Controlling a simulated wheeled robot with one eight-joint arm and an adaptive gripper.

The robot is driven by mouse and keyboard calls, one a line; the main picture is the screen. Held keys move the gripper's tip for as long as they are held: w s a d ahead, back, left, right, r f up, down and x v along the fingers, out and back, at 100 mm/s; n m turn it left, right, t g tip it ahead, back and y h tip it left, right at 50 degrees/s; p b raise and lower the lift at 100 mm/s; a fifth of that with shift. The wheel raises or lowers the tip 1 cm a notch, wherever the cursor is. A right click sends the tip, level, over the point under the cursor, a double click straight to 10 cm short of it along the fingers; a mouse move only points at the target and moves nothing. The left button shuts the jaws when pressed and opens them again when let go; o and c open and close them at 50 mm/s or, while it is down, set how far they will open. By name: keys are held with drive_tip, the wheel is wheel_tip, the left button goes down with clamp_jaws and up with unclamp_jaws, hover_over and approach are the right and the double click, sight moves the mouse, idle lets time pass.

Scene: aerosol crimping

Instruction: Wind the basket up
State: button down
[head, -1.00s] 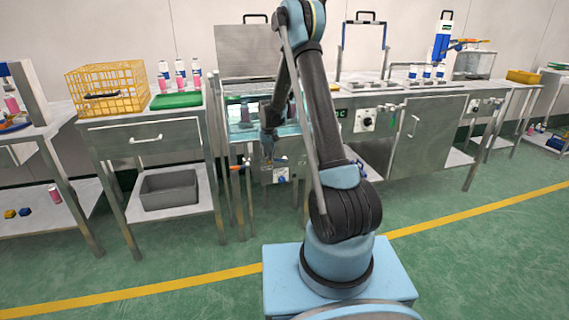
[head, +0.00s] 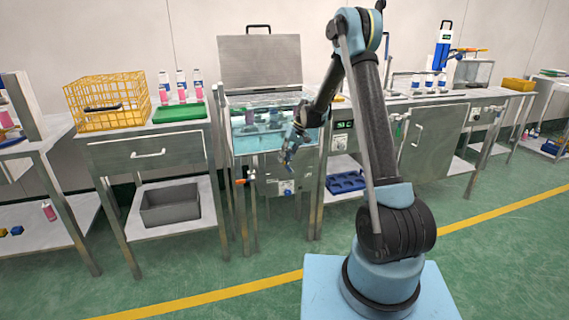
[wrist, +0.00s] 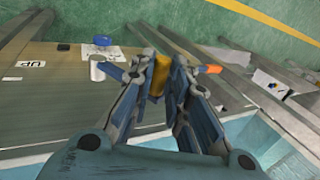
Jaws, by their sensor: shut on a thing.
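My gripper (head: 287,162) is at the front of the steel water bath (head: 254,165). In the wrist view my gripper (wrist: 166,72) has its fingers closed around a yellow-orange knob (wrist: 159,76). The fingers hide part of the knob and whatever it is fixed to. The bath's clear tank (head: 248,138) holds bluish water, with some small shapes in it. I cannot clearly make out the basket there. A plate marked UP (wrist: 32,63) is on the bath front in the wrist view.
An orange-ended lever (head: 240,182) sticks out at the bath's left front; its orange end also shows in the wrist view (wrist: 210,69). A yellow wire basket (head: 106,96) and a green tray (head: 180,113) stand on the left table. The floor in front is clear.

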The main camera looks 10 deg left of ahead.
drive_tip(key=shift+w+d+f, duration=0.15)
drive_tip(key=shift+w+d, duration=0.45)
drive_tip(key=shift+d, duration=0.85)
drive_tip(key=shift+w+d+f, duration=0.2)
drive_tip(key=shift+w+d, duration=0.4)
drive_tip(key=shift+d, duration=0.8)
drive_tip(key=shift+w+d+f, duration=0.15)
drive_tip(key=shift+w+d, duration=0.45)
drive_tip(key=shift+d, duration=0.85)
drive_tip(key=c, duration=1.6)
unclamp_jaws()
drive_tip(key=shift+o, duration=0.2)
drive_tip(key=v, duration=1.2)
drive_tip(key=shift+a, duration=0.1)
